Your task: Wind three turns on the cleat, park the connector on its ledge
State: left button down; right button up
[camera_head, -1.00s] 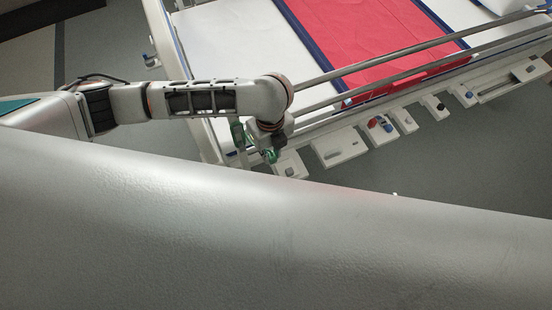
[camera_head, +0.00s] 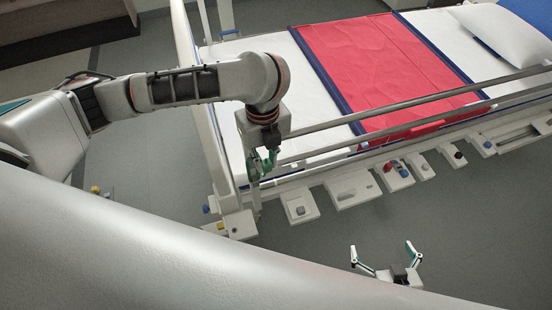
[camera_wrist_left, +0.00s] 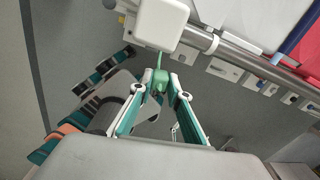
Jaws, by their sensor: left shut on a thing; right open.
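My left gripper (camera_head: 262,168) hangs beside the bed's side rail, near its foot end. In the left wrist view its fingers (camera_wrist_left: 163,88) are shut on a small green piece (camera_wrist_left: 158,80), which looks like the connector. A thin green line rises from this piece towards a white block (camera_wrist_left: 162,20). I cannot tell where the line ends. My right gripper (camera_head: 388,262) is open and empty at the lower right, apart from the bed. Several white ledges line the bed's side, one (camera_head: 300,204) close to my left gripper. I cannot tell which part is the cleat.
Two metal rails (camera_head: 400,105) run along the bed's near side. A red sheet (camera_head: 375,65) and a pillow (camera_head: 508,35) lie on the bed. A ledge with red and blue knobs (camera_head: 396,178) stands further right. The grey floor (camera_head: 300,250) between the ledges and my right gripper is clear.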

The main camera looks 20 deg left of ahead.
pick_arm(q)
jog(key=s+a+f, duration=0.5)
jog(key=a, duration=0.2)
jog(key=shift+s+a+f+b, duration=0.15)
jog(key=shift+a+b, duration=0.2)
jog(key=s+d, duration=0.4)
jog(key=s, duration=0.1)
jog(key=shift+s, duration=0.4)
dwell(0.5)
